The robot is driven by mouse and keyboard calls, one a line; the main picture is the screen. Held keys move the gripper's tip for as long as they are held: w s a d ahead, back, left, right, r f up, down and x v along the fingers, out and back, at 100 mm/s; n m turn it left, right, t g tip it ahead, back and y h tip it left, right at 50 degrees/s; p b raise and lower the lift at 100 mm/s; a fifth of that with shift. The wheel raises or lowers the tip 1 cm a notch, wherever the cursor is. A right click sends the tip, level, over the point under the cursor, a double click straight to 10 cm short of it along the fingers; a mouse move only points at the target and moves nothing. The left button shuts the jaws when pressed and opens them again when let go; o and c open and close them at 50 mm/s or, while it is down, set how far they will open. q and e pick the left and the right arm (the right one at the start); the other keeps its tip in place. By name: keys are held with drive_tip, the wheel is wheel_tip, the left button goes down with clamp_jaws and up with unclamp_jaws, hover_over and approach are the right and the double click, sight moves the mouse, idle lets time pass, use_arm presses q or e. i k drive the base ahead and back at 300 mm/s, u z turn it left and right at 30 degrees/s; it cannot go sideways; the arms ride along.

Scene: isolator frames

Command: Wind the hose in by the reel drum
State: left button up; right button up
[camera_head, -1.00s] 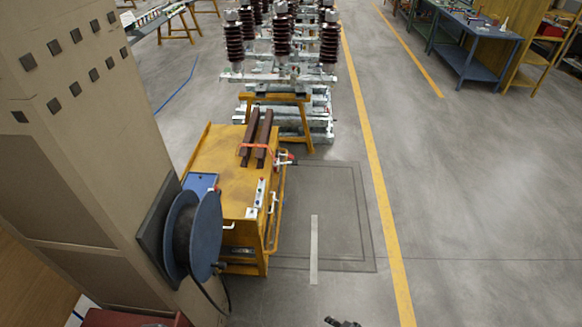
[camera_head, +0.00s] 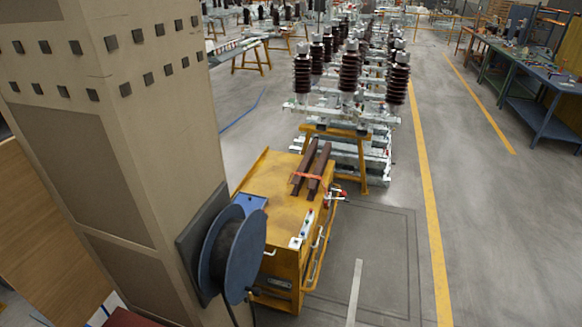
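A blue reel drum (camera_head: 244,262) is mounted on a dark plate (camera_head: 190,243) on the side of a beige pillar, at the lower left of the head view. Dark hose (camera_head: 223,246) is wound between its two discs. A small dark knob (camera_head: 249,289) shows at the drum's lower right. A dark length of hose (camera_head: 231,313) hangs below the drum and runs out of the bottom of the picture; its far end is hidden. Neither of my grippers is in view.
The beige pillar (camera_head: 150,130) stands at left. A yellow cart (camera_head: 270,225) with brown bars stands just right of the drum. Insulator racks (camera_head: 350,75) stand behind it. A dark red object (camera_head: 130,319) shows at the bottom. The floor (camera_head: 470,230) at right is clear.

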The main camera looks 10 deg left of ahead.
sight(234, 249)
drive_tip(key=k, duration=0.5)
drive_tip(key=z, duration=1.4)
drive_tip(key=i, duration=1.2)
drive_tip(key=u, duration=2.05)
